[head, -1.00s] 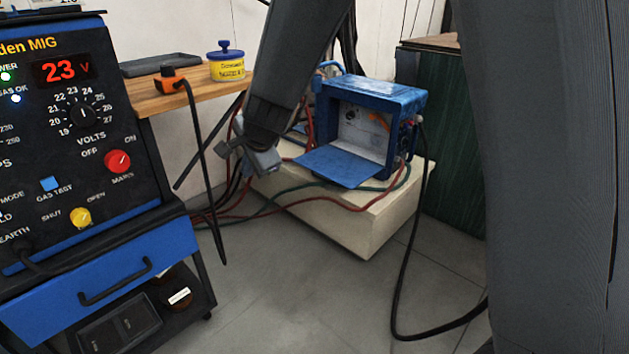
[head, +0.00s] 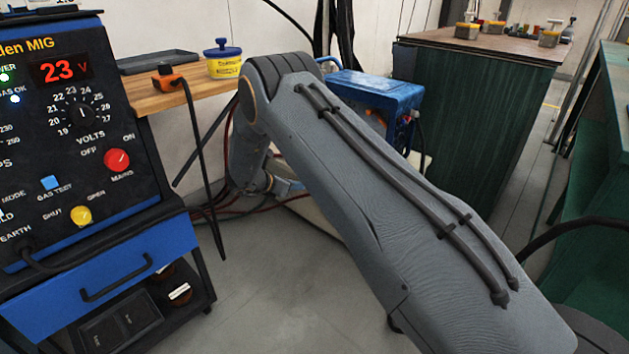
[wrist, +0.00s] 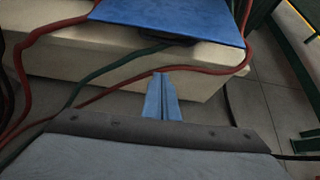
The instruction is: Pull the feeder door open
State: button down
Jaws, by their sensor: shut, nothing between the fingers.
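The blue wire feeder (head: 375,88) sits at the back centre of the head view, mostly hidden behind my arm. Its blue door (wrist: 175,18) shows at the top of the wrist view as a flat panel, lowered outward over the pale block. The door is hidden in the head view. My gripper (wrist: 162,98) is shut and empty, its blue fingers together, pointing toward the door's outer edge and apart from it in the picture. In the head view the wrist end of my arm is low, left of the feeder.
The pale block (wrist: 60,68) carries the feeder, with red and green hoses (wrist: 125,62) running along it. The welder's black panel (head: 75,140) and a wooden shelf (head: 160,98) stand left. A green bench (head: 480,110) stands right. Grey floor (head: 260,290) is open in front.

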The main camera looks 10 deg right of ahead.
jog(key=s+f+b+x, duration=0.1)
jog(key=b+x, duration=0.3)
jog(key=x, duration=0.7)
jog(key=shift+m, duration=0.3)
jog(key=shift+w+d+r+b, duration=0.1)
jog(key=shift+w+r+b, duration=0.15)
jog(key=shift+r, duration=0.95)
jog(key=shift+w+r+b, duration=0.1)
jog(key=shift+r+b, duration=0.1)
jog(key=shift+r, duration=1.05)
